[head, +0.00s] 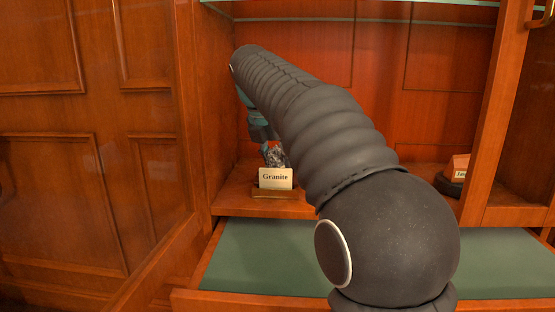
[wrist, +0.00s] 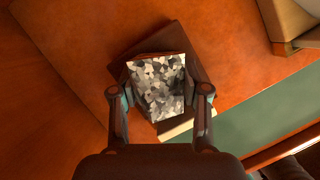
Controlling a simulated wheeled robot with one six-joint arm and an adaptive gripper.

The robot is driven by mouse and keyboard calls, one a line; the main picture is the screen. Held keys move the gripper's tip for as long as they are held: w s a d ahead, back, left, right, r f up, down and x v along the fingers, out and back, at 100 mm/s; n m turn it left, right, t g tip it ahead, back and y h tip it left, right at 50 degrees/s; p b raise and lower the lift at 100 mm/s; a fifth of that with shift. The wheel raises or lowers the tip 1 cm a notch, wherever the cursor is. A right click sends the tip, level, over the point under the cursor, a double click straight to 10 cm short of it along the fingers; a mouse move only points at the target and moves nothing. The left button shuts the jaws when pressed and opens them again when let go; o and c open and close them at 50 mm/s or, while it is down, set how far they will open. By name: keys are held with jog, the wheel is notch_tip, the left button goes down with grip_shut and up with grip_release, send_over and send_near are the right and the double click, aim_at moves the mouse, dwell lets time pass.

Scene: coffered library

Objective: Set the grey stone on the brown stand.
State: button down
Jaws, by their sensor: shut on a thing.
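The grey stone, speckled black and white (wrist: 157,84), is between the two fingers of my gripper (wrist: 160,93) in the wrist view. My gripper is shut on it. The brown stand (wrist: 183,38) shows beneath the stone, past its far and right edges. In the head view the stone (head: 277,155) is partly hidden behind a cream card reading "Granite" (head: 275,178) at the front of the brown stand (head: 275,193). The stone is over the stand and low; I cannot tell whether it touches it. My arm hides much of my gripper (head: 262,134) there.
The stand is on a wooden cabinet shelf (head: 232,198). An orange block with a label (head: 460,163) rests on a dark base to the right. A green-lined surface (head: 262,255) lies in front, below the shelf. A glass shelf (head: 300,19) is above; a wood panel (head: 193,100) stands left.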

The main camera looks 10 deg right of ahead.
jog(key=shift+c, duration=2.4)
grip_release()
jog(key=shift+f, duration=0.1)
jog(key=shift+v, duration=3.8)
